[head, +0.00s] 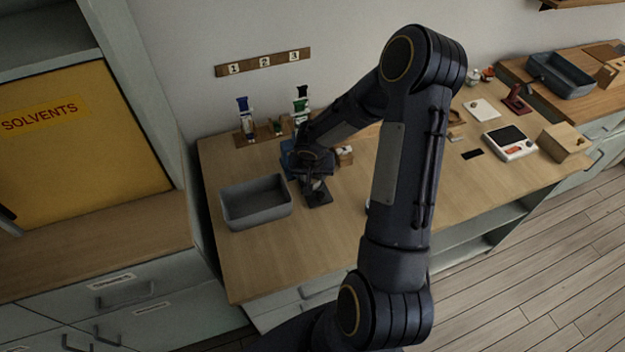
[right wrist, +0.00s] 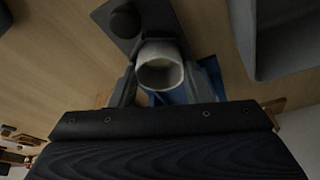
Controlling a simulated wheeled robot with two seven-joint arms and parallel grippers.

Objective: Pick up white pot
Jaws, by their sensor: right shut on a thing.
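The white pot (right wrist: 160,70) shows in the right wrist view as a small round cup with its open mouth towards the camera. My right gripper (right wrist: 156,78) has one finger on each side of it and is shut on it. In the head view my right gripper (head: 316,184) is low over the wooden table, just right of the grey bin. There the pot is mostly hidden by the gripper and too small to make out. Whether the pot touches the surface below I cannot tell. My left gripper is not in view.
The grey bin (head: 256,202) stands close left of my gripper. A dark block with a knob (right wrist: 124,22) and a blue thing (right wrist: 208,74) are beside the pot. Bottles (head: 245,117) stand at the back. The table's front left (head: 260,262) is clear.

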